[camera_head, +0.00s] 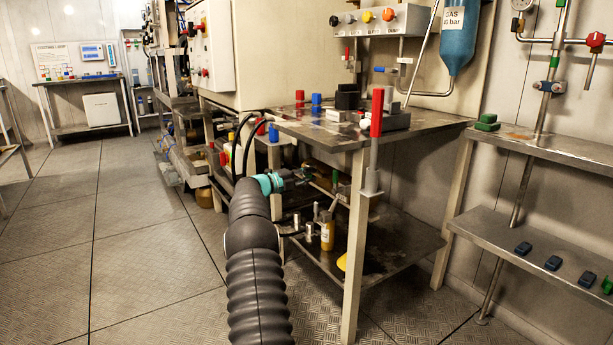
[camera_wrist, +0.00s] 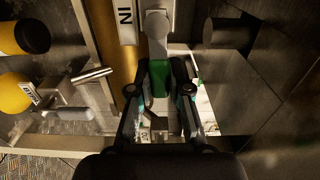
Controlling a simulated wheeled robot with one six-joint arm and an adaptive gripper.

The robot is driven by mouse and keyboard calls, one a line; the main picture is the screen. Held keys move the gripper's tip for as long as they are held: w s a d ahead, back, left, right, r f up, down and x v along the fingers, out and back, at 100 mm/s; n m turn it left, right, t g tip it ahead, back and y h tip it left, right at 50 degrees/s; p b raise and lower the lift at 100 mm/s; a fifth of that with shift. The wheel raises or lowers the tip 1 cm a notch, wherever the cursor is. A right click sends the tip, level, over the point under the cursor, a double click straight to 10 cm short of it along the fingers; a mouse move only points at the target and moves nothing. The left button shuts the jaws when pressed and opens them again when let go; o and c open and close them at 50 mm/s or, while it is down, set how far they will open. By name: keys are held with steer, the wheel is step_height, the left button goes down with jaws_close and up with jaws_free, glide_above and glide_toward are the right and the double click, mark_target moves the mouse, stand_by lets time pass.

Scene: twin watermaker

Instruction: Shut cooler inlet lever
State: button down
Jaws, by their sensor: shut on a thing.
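My gripper (camera_wrist: 161,88) reaches under the workbench, where it also shows small in the head view (camera_head: 297,177). Its two fingers are shut on the green grip of a lever (camera_wrist: 160,76), one finger on each side. A pale grey lever arm (camera_wrist: 157,25) runs from the green grip toward the top of the wrist view. A white label plate reading "IN" (camera_wrist: 127,20) is beside it on the left.
Yellow bottles (camera_wrist: 12,95) and metal handles (camera_wrist: 88,76) stand left in the wrist view. The workbench (camera_head: 340,138), its front leg (camera_head: 353,250) and lower shelf (camera_head: 400,245) surround my gripper. Open floor (camera_head: 150,250) lies left.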

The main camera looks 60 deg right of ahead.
stand_by(0.5)
steer(key=c, duration=1.1)
jaws_free()
steer(key=v, duration=1.2)
steer(key=shift+f, duration=0.1)
